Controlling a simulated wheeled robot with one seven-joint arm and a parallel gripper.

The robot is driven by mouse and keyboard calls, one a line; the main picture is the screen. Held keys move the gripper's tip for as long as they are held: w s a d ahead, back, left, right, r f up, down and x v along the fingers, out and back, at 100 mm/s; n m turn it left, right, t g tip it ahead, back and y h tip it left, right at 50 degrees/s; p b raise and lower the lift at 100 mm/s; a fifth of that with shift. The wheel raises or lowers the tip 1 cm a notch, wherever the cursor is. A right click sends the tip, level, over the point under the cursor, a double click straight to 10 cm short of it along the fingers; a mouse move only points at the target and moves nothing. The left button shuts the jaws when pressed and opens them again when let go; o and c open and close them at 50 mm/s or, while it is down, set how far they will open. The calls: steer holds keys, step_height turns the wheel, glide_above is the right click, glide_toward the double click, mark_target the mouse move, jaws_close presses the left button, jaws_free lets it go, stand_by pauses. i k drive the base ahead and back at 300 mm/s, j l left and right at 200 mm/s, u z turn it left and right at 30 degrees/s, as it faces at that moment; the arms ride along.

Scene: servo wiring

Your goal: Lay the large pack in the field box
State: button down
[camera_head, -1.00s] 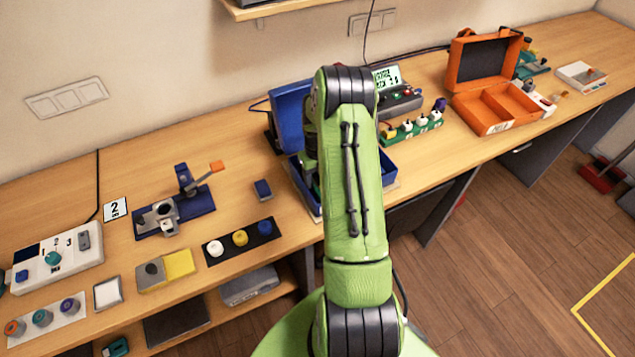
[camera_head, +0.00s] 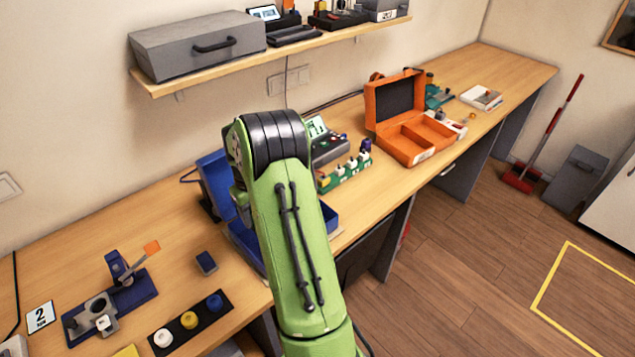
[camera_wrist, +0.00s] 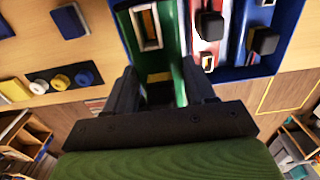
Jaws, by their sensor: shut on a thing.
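In the wrist view my gripper (camera_wrist: 163,82) is shut on a green pack (camera_wrist: 172,48) with a pale rectangular frame on it. The pack is at the blue box (camera_wrist: 262,71), beside red and blue parts with black knobs; I cannot tell whether it is clear of the box floor. In the head view my arm hides the gripper and most of the open blue box (camera_head: 328,218). An open orange case (camera_head: 412,157) with empty compartments, which looks like the field box, stands farther right on the bench.
A green strip with several knobs (camera_head: 345,174) and a grey instrument (camera_head: 328,148) stand between blue box and orange case. A shelf (camera_head: 330,47) hangs above the bench. A blue fixture (camera_head: 118,285) and a black strip of caps (camera_head: 190,322) lie left.

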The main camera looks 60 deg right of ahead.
mark_target(403, 149)
steer(key=k+l, duration=0.1)
steer(key=l, duration=0.45)
steer(key=k+l, duration=0.1)
steer(key=l, duration=0.45)
steer(key=k+l, duration=0.1)
steer(key=l, duration=0.5)
steer(key=k+l, duration=0.1)
steer(key=l, duration=0.45)
steer(key=k+l, duration=0.1)
steer(key=l, duration=0.45)
steer(key=k+l, duration=0.1)
steer(key=l, duration=0.45)
